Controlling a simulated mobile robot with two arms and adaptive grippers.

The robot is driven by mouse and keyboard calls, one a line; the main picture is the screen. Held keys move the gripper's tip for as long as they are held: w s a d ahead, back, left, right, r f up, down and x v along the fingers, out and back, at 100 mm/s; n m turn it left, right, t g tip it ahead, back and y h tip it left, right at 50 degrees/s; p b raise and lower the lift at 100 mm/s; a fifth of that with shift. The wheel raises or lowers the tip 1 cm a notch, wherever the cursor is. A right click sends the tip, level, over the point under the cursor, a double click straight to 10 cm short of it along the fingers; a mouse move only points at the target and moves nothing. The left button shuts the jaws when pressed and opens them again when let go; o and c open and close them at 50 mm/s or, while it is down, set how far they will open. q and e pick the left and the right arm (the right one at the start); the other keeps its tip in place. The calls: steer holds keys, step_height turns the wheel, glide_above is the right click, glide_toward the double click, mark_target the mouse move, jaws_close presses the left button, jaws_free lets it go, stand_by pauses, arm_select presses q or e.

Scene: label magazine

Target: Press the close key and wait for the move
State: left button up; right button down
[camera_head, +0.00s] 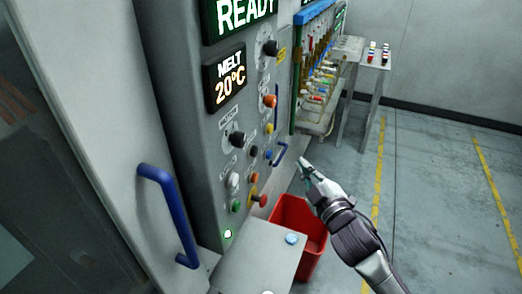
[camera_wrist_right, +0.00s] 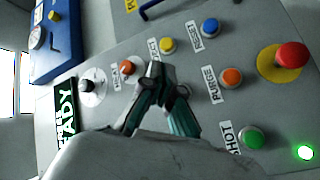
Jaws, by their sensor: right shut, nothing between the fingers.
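The grey control panel (camera_head: 215,125) carries several coloured buttons in the head view. A white button (camera_head: 233,180) and a dark button (camera_head: 253,151) sit in its lower part; their small labels are too blurred to read, so I cannot tell which is the close key. My right gripper (camera_head: 305,165) is shut and empty, right of the panel in that view. In the right wrist view the gripper (camera_wrist_right: 168,82) shows in front of the panel and hides part of it. I cannot tell contact with any key. My left gripper is out of view.
A red emergency knob (camera_wrist_right: 291,55) on a yellow base and a green SHOT button (camera_wrist_right: 252,139) sit close by. A blue handle (camera_head: 170,215) juts out at left. The floor at right is clear.

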mark_target(254, 151)
steer(key=shift+a+r, duration=0.1)
stand_by(0.3)
steer(key=w+a+b, duration=0.2)
steer(key=a, duration=0.6)
steer(key=shift+w+b, duration=0.35)
steer(key=shift+a, duration=0.2)
stand_by(1.0)
steer(key=shift+w+a, duration=0.15)
steer(key=shift+a, duration=0.15)
